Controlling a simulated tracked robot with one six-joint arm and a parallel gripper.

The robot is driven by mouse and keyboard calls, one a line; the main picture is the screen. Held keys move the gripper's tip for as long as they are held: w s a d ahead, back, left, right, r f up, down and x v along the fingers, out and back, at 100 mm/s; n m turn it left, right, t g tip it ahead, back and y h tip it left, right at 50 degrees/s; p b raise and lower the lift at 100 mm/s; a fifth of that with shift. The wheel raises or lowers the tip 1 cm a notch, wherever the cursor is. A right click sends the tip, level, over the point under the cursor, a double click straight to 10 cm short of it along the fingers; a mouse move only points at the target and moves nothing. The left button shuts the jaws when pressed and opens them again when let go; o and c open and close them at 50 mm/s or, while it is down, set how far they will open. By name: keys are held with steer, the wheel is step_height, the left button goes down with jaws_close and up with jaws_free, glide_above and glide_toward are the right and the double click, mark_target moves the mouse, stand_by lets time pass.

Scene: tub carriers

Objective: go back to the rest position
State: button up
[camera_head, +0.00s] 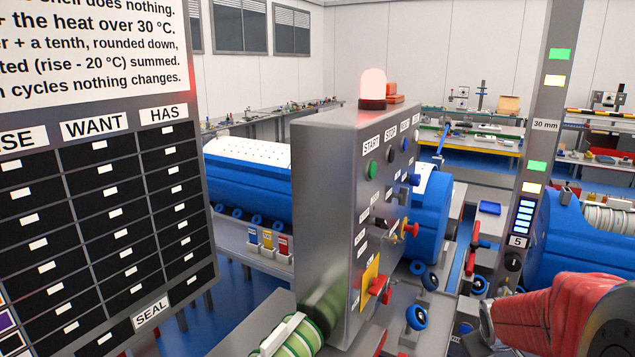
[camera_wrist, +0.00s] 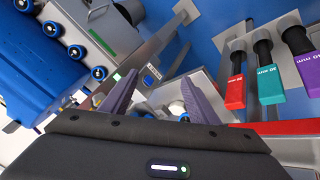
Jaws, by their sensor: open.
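My gripper (camera_wrist: 153,95) shows in the wrist view with its two purple-grey fingers spread apart. It is open, and I see nothing held between the fingers. Below the fingers a small white round thing and a blue roller show, partly hidden by my gripper body. In the head view part of my red-sleeved arm is at the lower right, and my gripper's fingers are not visible there.
A grey control box (camera_head: 325,200) with a lit red lamp (camera_head: 373,85) stands mid-view. A grey post (camera_head: 540,120) rises at right. Blue tubs (camera_head: 430,215) lie behind the box. A black board (camera_head: 90,210) fills the left.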

steer(key=s+a+r+m+y, duration=0.1)
steer(key=s+a+r, duration=0.5)
steer(key=s+a, duration=0.5)
steer(key=s+a+r+m+y, duration=0.1)
steer(key=s+a+r+y, duration=0.1)
steer(key=s+a+r, duration=0.4)
steer(key=s+a, duration=0.4)
steer(key=a, duration=0.1)
steer(key=shift+s+a+r, duration=0.2)
steer(key=shift+s, duration=0.2)
